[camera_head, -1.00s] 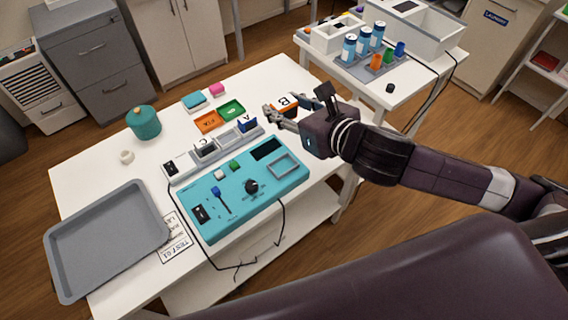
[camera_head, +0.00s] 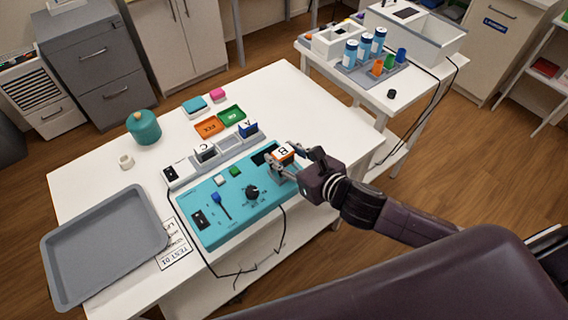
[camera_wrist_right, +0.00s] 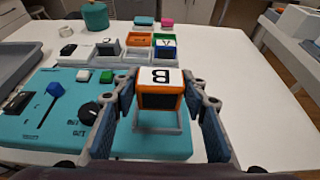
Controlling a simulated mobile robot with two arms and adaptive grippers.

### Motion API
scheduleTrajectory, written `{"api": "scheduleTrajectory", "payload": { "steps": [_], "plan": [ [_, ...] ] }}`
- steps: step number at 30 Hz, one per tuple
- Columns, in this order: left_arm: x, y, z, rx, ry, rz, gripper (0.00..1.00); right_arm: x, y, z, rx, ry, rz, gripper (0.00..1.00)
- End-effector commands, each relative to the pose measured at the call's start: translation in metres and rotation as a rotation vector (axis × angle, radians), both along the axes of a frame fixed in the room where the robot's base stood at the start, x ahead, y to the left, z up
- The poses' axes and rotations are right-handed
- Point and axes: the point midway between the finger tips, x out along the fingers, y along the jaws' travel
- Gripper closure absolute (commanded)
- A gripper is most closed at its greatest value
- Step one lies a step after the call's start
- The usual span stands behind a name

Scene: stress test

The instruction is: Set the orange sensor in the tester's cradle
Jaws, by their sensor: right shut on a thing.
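The orange sensor (camera_head: 283,151) is a block with a white top lettered B. My right gripper (camera_head: 285,157) is shut on it and holds it over the right end of the teal tester (camera_head: 213,219). In the right wrist view the sensor (camera_wrist_right: 160,100) sits between the two finger pads. The tester's cradle, a grey square frame (camera_wrist_right: 160,129), shows just below and in front of it there. The sensor looks above the frame; I cannot tell how large the gap is. In the head view the gripper and sensor mostly hide the cradle. My left gripper is not in view.
Behind the tester is a grey rack (camera_head: 221,154) with blocks lettered C and A. Orange (camera_head: 208,129) and green (camera_head: 232,115) trays lie beyond it. A large grey tray (camera_head: 105,245) is at left. A cable runs along the tester's front. The table's right back is clear.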

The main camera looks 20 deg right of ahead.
Motion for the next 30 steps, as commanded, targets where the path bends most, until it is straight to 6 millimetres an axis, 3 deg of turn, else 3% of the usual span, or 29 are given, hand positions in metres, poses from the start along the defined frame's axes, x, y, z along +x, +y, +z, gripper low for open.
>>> {"api": "scheduleTrajectory", "payload": {
  "steps": [6,11,14,15,19,30],
  "plan": [
    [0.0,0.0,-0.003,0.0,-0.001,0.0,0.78,-0.001,0.0,-0.034,0.003,0.005,-0.002,0.86],
    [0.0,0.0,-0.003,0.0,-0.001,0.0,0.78,-0.003,0.0,-0.044,-0.002,0.011,-0.001,0.86],
    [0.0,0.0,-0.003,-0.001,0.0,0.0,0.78,-0.004,0.0,-0.046,-0.003,0.017,-0.001,0.95],
    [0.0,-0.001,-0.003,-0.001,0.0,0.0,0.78,-0.005,0.0,-0.047,-0.003,0.02,-0.002,0.59],
    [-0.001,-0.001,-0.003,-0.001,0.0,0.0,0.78,-0.004,0.0,-0.047,-0.003,0.019,-0.002,0.45],
    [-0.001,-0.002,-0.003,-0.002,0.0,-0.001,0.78,-0.004,-0.001,-0.043,-0.002,0.011,-0.002,0.43]
  ]
}}
